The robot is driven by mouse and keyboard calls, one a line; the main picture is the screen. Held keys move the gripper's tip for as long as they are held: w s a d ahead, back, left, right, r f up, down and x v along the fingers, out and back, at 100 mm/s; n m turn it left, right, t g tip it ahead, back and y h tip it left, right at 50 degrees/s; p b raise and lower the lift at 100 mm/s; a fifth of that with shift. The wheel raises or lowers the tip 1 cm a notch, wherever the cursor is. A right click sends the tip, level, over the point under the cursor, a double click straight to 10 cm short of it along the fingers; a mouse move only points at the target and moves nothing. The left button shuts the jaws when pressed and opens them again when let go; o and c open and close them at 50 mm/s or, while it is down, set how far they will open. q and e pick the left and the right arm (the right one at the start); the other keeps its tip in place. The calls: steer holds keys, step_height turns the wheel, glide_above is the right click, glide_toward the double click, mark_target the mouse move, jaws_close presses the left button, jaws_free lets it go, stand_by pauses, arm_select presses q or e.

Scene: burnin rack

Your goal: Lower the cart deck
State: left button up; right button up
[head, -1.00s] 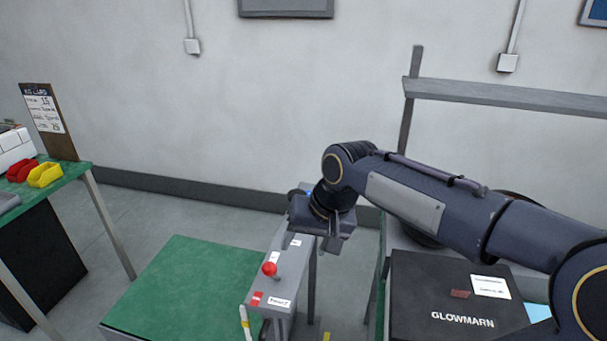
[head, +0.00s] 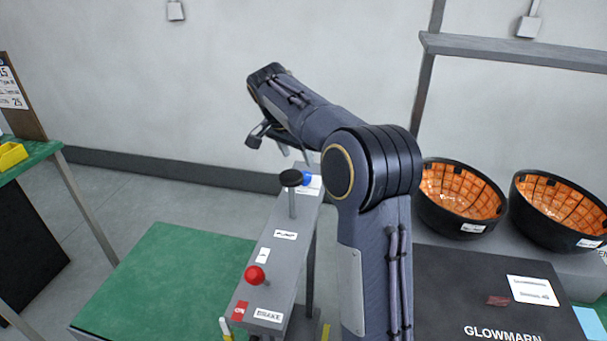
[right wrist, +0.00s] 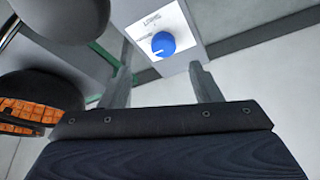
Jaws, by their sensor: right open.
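The cart's green deck (head: 165,275) is at the lower left of the head view, beside a grey control column (head: 268,262). At the column's far end is a blue knob (head: 306,179); the right wrist view shows it (right wrist: 163,45) on a white label reading "LOWER", with a pointer line on its face. My right gripper (head: 294,156) is open and empty above that end. In the right wrist view its fingers (right wrist: 160,62) frame the knob, apart from it. My left gripper is out of view.
A black-topped lever (head: 291,178) stands close to the blue knob, by the pump label. A red ball lever (head: 254,275) is nearer, by the "BRAKE" label. At right are a black box (head: 470,285) and two orange-lined bowls (head: 462,200). A green table (head: 30,158) stands at left.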

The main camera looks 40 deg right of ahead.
mark_target(305, 175)
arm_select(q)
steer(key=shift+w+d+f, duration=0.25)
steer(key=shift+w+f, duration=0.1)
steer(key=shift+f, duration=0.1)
arm_select(e)
steer(key=shift+w+x, duration=0.2)
steer(key=shift+x, duration=2)
steer(key=shift+w+x, duration=0.2)
steer(key=shift+x, duration=1.95)
steer(key=shift+d+r, duration=0.1)
steer(key=shift+d, duration=0.1)
steer(key=shift+c, duration=0.3)
steer(key=c, duration=0.9)
